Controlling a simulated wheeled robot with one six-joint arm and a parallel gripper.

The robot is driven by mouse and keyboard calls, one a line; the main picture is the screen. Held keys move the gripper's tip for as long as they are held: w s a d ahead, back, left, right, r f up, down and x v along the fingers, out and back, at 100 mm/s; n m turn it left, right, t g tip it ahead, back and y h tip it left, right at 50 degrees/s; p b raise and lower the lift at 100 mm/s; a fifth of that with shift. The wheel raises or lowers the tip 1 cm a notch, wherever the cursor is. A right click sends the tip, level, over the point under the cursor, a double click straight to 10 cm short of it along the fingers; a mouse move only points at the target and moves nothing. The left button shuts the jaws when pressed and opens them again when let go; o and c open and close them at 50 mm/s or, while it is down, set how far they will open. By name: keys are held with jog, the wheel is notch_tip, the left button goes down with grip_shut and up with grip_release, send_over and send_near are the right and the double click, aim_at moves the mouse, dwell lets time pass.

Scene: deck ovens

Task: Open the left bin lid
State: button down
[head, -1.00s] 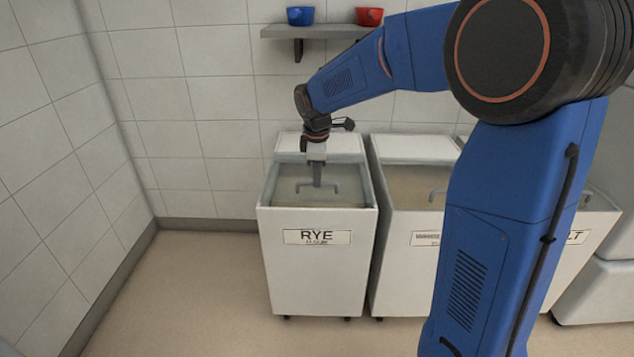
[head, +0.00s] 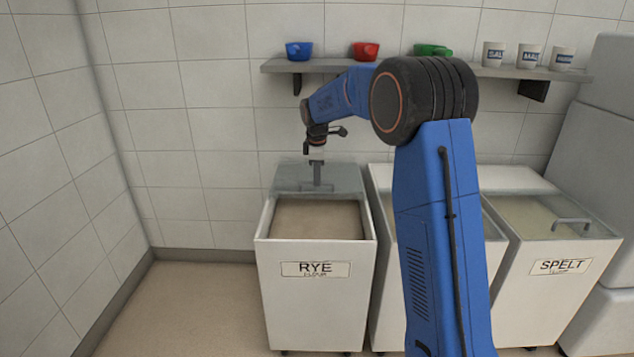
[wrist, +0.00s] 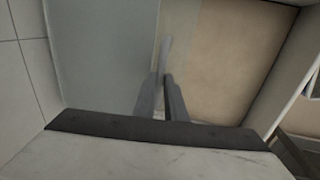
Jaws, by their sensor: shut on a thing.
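The left bin is the white RYE bin (head: 315,315). Its clear greyish lid (head: 345,182) is at the back of the bin top, and the front of the opening is uncovered, showing pale brown flour (head: 318,218). My gripper (head: 317,163) is above the lid, shut on the lid's grey handle (head: 317,187). In the wrist view my gripper's fingers (wrist: 162,85) close on the handle, with the lid (wrist: 100,50) on the left and the open flour (wrist: 235,60) on the right. The fingers hide part of the handle.
A middle bin (head: 382,300) stands close beside, partly hidden by my arm. The SPELT bin (head: 540,290) at right has its lid shut. A wall shelf (head: 335,65) with bowls and several cups hangs above and behind. Bare floor (head: 180,300) lies left.

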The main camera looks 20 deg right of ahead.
dwell(0.3)
jog(key=c, duration=1.8)
grip_release()
jog(key=shift+r, duration=0.1)
jog(key=s+r, duration=0.1)
jog(key=r, duration=0.4)
jog(key=s+r, duration=0.1)
jog(key=r, duration=0.5)
jog(key=s+a+r, duration=0.1)
jog(key=r, duration=0.5)
jog(key=shift+s, duration=0.1)
